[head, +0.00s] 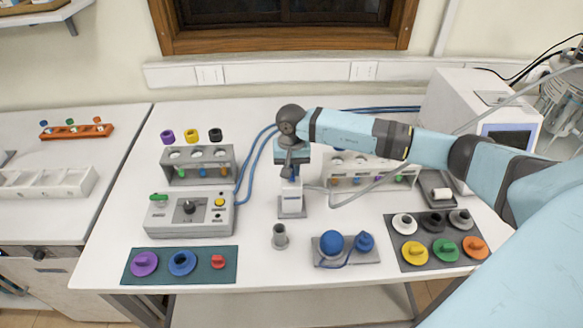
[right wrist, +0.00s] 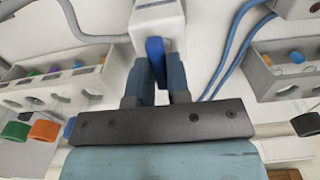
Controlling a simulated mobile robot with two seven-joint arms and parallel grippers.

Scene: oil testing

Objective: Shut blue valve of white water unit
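The white water unit (head: 291,202) stands upright on a grey base near the middle of the table. Its white top also shows in the right wrist view (right wrist: 158,15). The blue valve (right wrist: 155,52) is a narrow lever on the unit, lying between the two fingers of my right gripper (right wrist: 160,75). The fingers sit close against both sides of the lever and look shut on it. In the head view my right gripper (head: 290,172) is at the top of the unit and hides most of the valve. My left gripper is not in view.
A grey control box (head: 189,214) and a rack (head: 198,167) stand left of the unit. Another rack (head: 340,184) is close on its right. A grey cup (head: 280,237) and a plate with blue knobs (head: 347,257) are in front. Blue hoses (head: 252,160) run behind.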

